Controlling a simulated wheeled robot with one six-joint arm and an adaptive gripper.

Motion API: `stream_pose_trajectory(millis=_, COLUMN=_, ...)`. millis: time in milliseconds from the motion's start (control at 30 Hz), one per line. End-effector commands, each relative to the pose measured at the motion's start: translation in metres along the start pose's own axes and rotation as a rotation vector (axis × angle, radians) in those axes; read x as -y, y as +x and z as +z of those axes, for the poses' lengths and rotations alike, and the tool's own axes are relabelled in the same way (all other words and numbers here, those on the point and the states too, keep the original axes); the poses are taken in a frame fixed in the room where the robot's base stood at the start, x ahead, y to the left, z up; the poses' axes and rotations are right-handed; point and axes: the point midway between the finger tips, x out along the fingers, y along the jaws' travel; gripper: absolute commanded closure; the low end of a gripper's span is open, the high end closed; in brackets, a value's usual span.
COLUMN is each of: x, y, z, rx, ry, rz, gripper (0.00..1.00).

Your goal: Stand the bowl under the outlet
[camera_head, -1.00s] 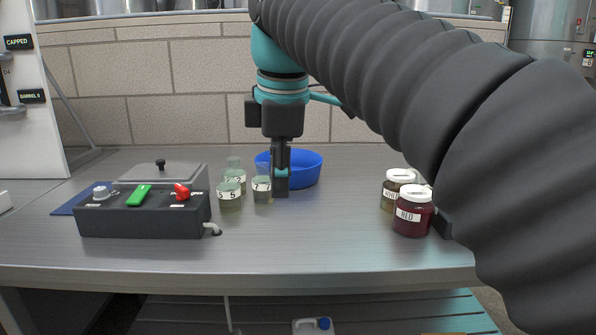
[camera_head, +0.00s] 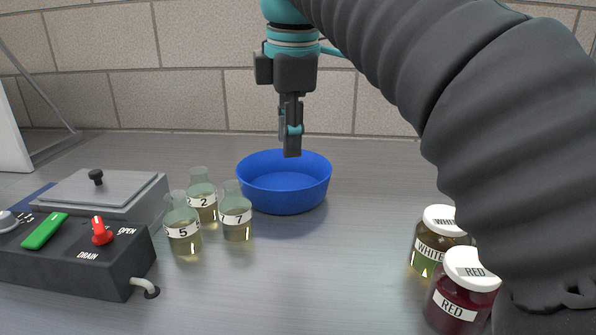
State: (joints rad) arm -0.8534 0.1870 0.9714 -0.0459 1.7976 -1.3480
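The blue bowl (camera_head: 284,196) stands upright on the metal bench, just right of the flasks, and looks empty. My gripper (camera_head: 291,153) points down with its tips overlapping the bowl's far rim in the picture. I see it edge-on, so the gap between its fingers is hidden and I cannot tell whether it touches the bowl. A short grey spout (camera_head: 147,287) sticks out at the lower right of the dark control box (camera_head: 120,262). It looks like the outlet, and nothing stands beneath or beside it.
Flasks 5 (camera_head: 182,228), 2 (camera_head: 201,197) and 7 (camera_head: 236,213) stand between box and bowl. A WHITE jar (camera_head: 432,250) and a RED jar (camera_head: 459,297) stand at right by my arm. The bench front between flasks and jars is clear.

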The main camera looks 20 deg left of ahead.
Motion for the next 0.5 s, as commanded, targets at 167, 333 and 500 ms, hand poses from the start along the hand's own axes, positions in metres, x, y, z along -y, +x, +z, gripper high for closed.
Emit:
stream_pose_trajectory(millis=167, x=0.001, y=0.011, z=0.0, rx=0.0, ry=0.001, rz=-0.002, gripper=0.67)
stream_pose_trajectory(millis=333, x=0.0, y=0.039, z=0.002, rx=0.001, ry=0.004, rz=-0.003, gripper=0.67)
stream_pose_trajectory(millis=500, x=0.001, y=0.067, z=0.002, rx=0.001, ry=0.004, rz=-0.002, gripper=0.67)
